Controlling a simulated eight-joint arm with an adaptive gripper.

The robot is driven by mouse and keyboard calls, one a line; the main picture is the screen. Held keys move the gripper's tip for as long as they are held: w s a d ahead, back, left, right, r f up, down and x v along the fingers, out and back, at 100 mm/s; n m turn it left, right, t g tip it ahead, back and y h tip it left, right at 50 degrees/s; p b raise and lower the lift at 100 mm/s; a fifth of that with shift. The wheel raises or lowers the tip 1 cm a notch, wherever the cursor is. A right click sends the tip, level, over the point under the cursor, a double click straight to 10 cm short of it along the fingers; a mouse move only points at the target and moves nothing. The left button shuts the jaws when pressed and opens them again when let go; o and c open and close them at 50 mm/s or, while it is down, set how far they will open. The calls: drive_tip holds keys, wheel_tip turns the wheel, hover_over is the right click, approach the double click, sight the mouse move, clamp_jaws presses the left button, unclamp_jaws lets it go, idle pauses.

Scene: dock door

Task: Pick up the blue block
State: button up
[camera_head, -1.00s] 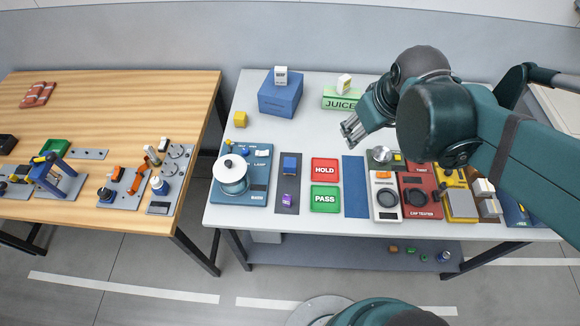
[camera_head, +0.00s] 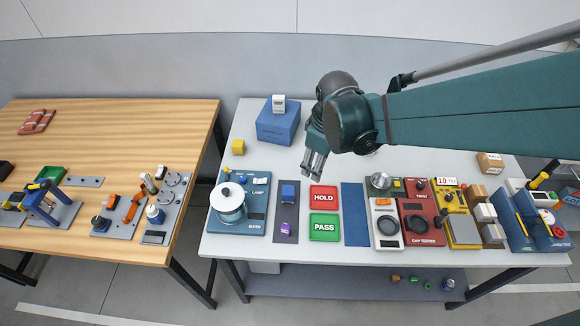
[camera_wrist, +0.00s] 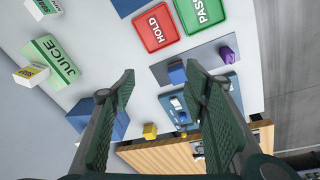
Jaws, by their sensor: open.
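A small blue block (camera_head: 288,191) sits on the upper part of a dark grey strip (camera_head: 287,213) on the white table. A small purple block (camera_head: 286,228) is on the lower part of the same strip. The blue block also shows in the wrist view (camera_wrist: 177,73), between the fingertips in the picture, close to the right finger. My gripper (camera_head: 313,172) is open and empty. It hangs above the table, up and right of the blue block in the head view. The wrist view also shows my gripper (camera_wrist: 161,70) with its fingers wide apart.
Right of the strip are a red HOLD tray (camera_head: 324,196) and a green PASS tray (camera_head: 324,227). Left is a blue lamp and bath unit (camera_head: 229,205) with a white pot. A larger blue box (camera_head: 278,124) and a yellow cube (camera_head: 238,147) stand behind.

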sight(288, 190)
drive_tip(key=a+f+n, duration=0.1)
drive_tip(key=a+f, duration=0.1)
drive_tip(key=f, duration=0.1)
drive_tip(key=w+a+f+n+g, duration=0.1)
drive_tip(key=a+f+n, duration=0.1)
drive_tip(key=a+f, duration=0.1)
drive_tip(key=a+f+n+g+b, duration=0.1)
drive_tip(key=a+f+n, duration=0.1)
drive_tip(key=f, duration=0.3)
drive_tip(key=shift+w+a+f+h, duration=0.15)
drive_tip(key=shift+w+a+h, duration=0.2)
drive_tip(key=shift+a, duration=0.2)
drive_tip(key=shift+a+f, duration=0.3)
drive_tip(key=shift+f, duration=0.25)
drive_tip(key=shift+f, duration=0.1)
drive_tip(key=shift+f, duration=1.2)
drive_tip(key=shift+a+f, duration=0.2)
drive_tip(key=shift+f, duration=2.4)
drive_tip(key=c, duration=1)
